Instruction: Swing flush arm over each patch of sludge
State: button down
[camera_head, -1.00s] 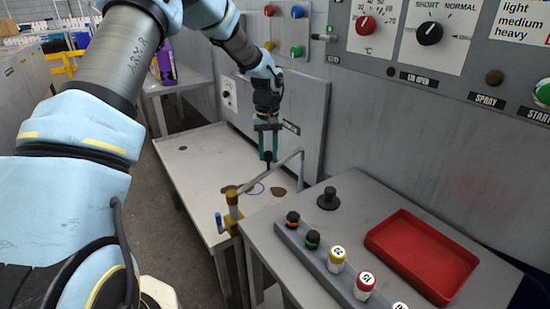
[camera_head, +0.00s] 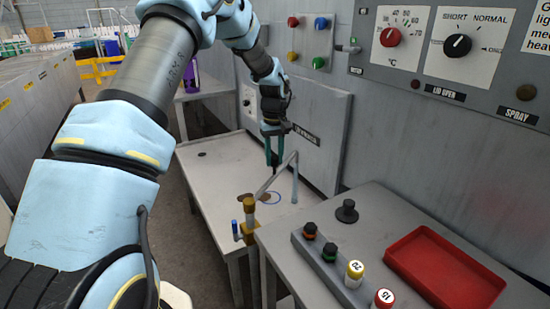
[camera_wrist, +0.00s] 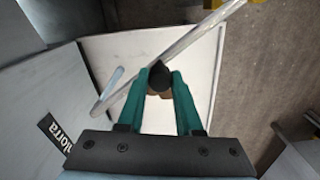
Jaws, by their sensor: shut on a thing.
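The flush arm (camera_head: 294,165) is a thin grey bent pipe on a brass post (camera_head: 250,212) at the near side of the white table. My gripper (camera_head: 273,163) points down, its green fingers shut on the flush arm's black knob (camera_wrist: 159,76). In the wrist view the pipe (camera_wrist: 190,38) runs diagonally past the fingertips. A brown sludge patch (camera_wrist: 158,93) shows partly between the fingers, below the knob. In the head view a small brown patch (camera_head: 245,197) lies by the post, partly hidden.
The white table (camera_head: 215,180) has a dark round spot (camera_head: 202,154) at its far left. A grey bench in front holds a red tray (camera_head: 440,268), a black knob (camera_head: 347,211) and a rack of capped bottles (camera_head: 330,251). A panel wall stands behind.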

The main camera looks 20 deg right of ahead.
jog(key=c, duration=0.6)
grip_release()
jog(key=shift+o, duration=0.2)
notch_tip(320, 180, up, 11)
jog(key=b, duration=0.2)
jog(key=shift+f, duration=0.1)
dwell(0.5)
